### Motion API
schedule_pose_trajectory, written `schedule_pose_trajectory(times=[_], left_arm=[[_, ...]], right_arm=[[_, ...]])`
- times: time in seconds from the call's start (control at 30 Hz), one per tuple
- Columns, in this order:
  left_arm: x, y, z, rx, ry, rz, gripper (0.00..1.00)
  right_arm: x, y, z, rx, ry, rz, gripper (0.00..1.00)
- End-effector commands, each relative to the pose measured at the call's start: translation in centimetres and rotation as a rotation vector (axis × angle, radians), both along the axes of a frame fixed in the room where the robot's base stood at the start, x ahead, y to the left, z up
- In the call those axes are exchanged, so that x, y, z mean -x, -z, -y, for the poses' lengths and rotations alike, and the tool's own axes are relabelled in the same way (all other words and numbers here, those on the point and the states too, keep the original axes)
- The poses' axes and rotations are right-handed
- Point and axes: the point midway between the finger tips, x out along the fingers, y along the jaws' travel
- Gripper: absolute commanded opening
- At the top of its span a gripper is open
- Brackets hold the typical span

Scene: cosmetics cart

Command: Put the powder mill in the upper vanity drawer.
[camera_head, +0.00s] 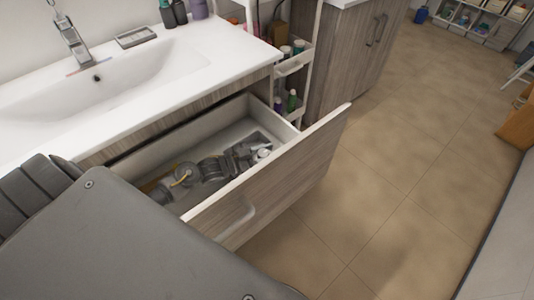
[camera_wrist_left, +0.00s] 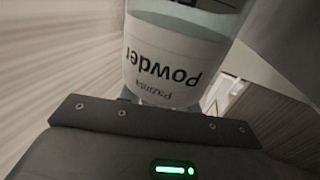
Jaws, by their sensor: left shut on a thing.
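The upper vanity drawer (camera_head: 262,200) is pulled open under the sink, and its inside shows from above. My left gripper (camera_head: 254,150) reaches into the drawer space near its right end, shut on the powder mill (camera_head: 263,153). In the head view only a small pale part of the mill shows. In the left wrist view the powder mill (camera_wrist_left: 165,65) is a clear and white cylinder with an upside-down "Powder" label, close to the gripper body (camera_wrist_left: 150,132). Whether the mill touches the drawer floor cannot be told. My right gripper is not in view.
The white sink counter (camera_head: 215,50) lies behind the drawer. A narrow white cart (camera_head: 294,64) with bottles stands just past the drawer's right end, beside a wooden cabinet (camera_head: 335,60). The tiled floor (camera_head: 400,180) at right is clear.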

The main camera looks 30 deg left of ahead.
Motion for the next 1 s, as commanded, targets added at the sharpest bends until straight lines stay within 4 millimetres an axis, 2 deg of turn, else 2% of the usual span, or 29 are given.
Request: schedule_pose_trajectory(times=[0.43,0.47,0.6,0.63,1.0], left_arm=[[-0.05,0.31,0.02,0.001,0.000,0.004,0.00],[-0.01,0.39,0.03,0.000,0.001,0.002,0.34],[-0.01,0.35,0.03,0.000,0.000,0.002,0.52],[-0.01,0.35,0.03,0.000,0.001,0.002,0.55],[-0.01,-0.06,0.02,0.000,0.000,0.002,0.55]], right_arm=[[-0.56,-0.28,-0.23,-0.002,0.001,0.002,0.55],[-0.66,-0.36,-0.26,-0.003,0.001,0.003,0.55],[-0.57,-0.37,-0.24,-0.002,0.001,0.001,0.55],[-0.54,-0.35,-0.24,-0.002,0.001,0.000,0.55],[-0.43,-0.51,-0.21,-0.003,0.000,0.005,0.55]])
